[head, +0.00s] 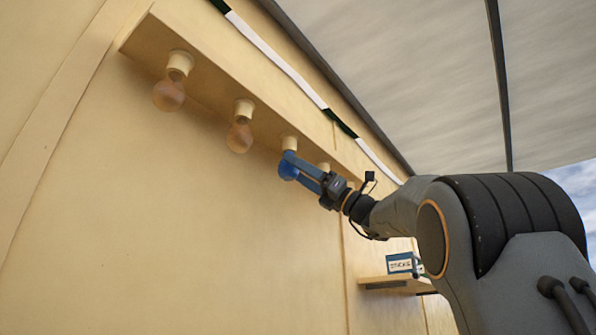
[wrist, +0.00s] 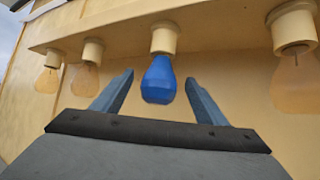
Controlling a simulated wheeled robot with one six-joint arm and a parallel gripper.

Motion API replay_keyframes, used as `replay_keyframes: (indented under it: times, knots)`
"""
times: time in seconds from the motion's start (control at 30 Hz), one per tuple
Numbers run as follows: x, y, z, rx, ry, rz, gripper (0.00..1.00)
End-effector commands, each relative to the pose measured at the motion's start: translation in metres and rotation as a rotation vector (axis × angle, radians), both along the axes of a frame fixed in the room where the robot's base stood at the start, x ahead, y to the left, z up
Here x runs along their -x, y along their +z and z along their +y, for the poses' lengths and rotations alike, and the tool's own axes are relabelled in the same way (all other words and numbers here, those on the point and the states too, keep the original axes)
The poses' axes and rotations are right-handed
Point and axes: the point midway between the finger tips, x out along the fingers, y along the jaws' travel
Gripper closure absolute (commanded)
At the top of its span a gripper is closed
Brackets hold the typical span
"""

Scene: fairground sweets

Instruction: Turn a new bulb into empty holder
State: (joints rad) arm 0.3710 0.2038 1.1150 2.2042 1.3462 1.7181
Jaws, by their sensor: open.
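A blue bulb (wrist: 158,80) hangs upright, glass down, under a cream holder (wrist: 164,38). Its top meets the holder's lower rim; I cannot tell how far it is turned in. In the head view the blue bulb (head: 287,172) is partly covered by my fingers, under the third holder (head: 289,143) from the left. My gripper (wrist: 158,77) is open, with one blue finger on each side of the bulb and a visible gap on both sides. In the head view my gripper (head: 288,164) reaches up to it from the lower right. No holder in view is visibly empty.
Amber bulbs (head: 169,95) (head: 239,137) hang in the holders to the left, and another amber bulb (wrist: 296,68) hangs to the right. The cream ledge (wrist: 225,62) runs close above. A small shelf (head: 397,283) with a labelled box (head: 400,264) is lower right.

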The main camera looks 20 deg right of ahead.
Motion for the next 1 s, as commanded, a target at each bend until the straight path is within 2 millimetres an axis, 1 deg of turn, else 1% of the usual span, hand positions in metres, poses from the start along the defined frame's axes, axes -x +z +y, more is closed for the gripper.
replay_keyframes:
  times: [0.17,0.27,0.5,0.6,0.77,1.0]
  knots:
    - [0.002,-0.004,-0.004,0.000,-0.001,0.000,0.33]
    - [0.005,-0.012,-0.013,0.000,-0.002,0.000,0.33]
    - [0.019,-0.036,-0.041,0.000,-0.003,0.001,0.33]
    - [0.024,-0.043,-0.049,0.000,-0.003,0.001,0.33]
    - [0.027,-0.048,-0.055,0.000,0.000,0.000,0.33]
    - [0.028,-0.047,-0.056,0.000,0.000,0.000,0.33]
